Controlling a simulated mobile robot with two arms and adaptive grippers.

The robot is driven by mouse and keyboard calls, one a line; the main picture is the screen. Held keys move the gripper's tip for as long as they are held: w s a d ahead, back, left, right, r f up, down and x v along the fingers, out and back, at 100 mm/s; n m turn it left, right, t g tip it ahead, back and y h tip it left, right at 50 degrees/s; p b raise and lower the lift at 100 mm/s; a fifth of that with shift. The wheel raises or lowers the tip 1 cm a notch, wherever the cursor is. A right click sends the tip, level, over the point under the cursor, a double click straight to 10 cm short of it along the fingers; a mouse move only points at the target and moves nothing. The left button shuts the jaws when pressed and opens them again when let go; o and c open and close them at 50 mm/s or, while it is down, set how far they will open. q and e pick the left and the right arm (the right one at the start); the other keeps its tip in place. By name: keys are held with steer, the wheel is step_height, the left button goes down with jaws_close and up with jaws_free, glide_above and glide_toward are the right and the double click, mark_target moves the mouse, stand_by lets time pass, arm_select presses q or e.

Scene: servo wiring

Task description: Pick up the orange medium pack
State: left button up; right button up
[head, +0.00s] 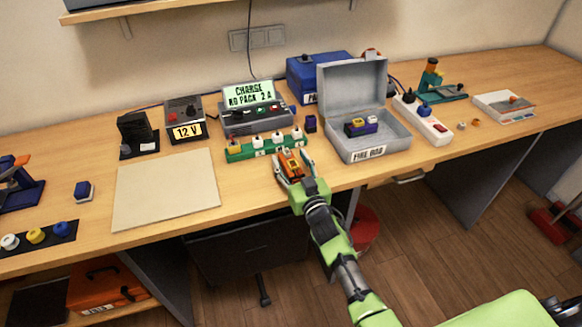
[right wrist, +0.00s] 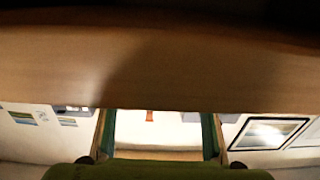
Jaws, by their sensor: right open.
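The orange pack (head: 291,166) is a small orange block with dark parts near the table's front edge, just in front of the green strip. My right gripper (head: 290,160) is open, with its fingers on either side of the pack in the head view. I cannot tell whether they touch it. In the right wrist view the two fingers (right wrist: 158,130) stand wide apart at the bottom, below a broad brown wood-like band. The pack cannot be made out clearly there. My left gripper is not in view.
The green strip (head: 264,146) with white knobs and the grey charger (head: 256,119) stand behind the pack. The open grey fire box (head: 368,141) is to the right. A pale mat (head: 165,190) lies to the left. A white power strip (head: 423,121) is farther right.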

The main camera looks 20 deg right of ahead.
jaws_close()
steer(key=shift+r, duration=0.2)
